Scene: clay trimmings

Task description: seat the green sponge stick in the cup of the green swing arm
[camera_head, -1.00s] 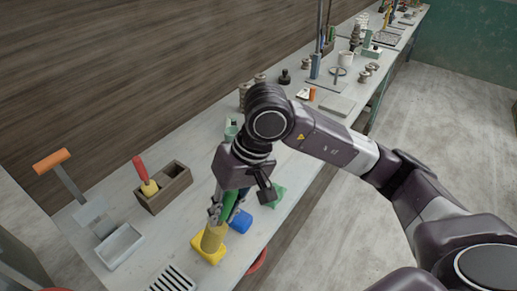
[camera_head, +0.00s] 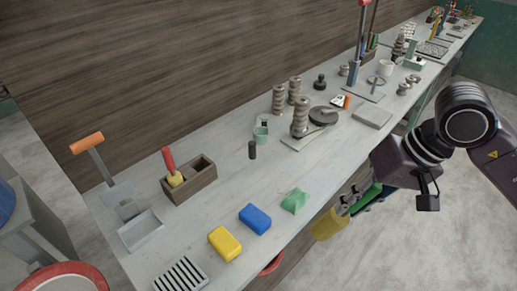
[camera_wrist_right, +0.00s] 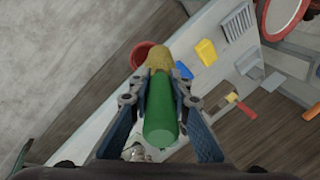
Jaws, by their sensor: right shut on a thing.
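The green sponge stick has a green handle (camera_wrist_right: 161,115) and a yellow sponge end (camera_head: 328,224). My right gripper (camera_head: 347,204) is shut on the handle; in the right wrist view its fingers (camera_wrist_right: 160,98) lie on both sides of it. The stick is held tilted off the bench's front edge, sponge end toward the lower left. A small pale green cup (camera_head: 261,134) stands at the middle of the bench, with a green part (camera_head: 265,122) behind it, apparently the swing arm. My right gripper is well to the right of this cup. My left gripper is not in view.
On the bench (camera_head: 220,160) are a dark upright cylinder (camera_head: 252,150), blue (camera_head: 255,218) and yellow (camera_head: 225,243) blocks, a crumpled green piece (camera_head: 295,201), and a wooden box (camera_head: 189,183) holding a red-handled sponge stick.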

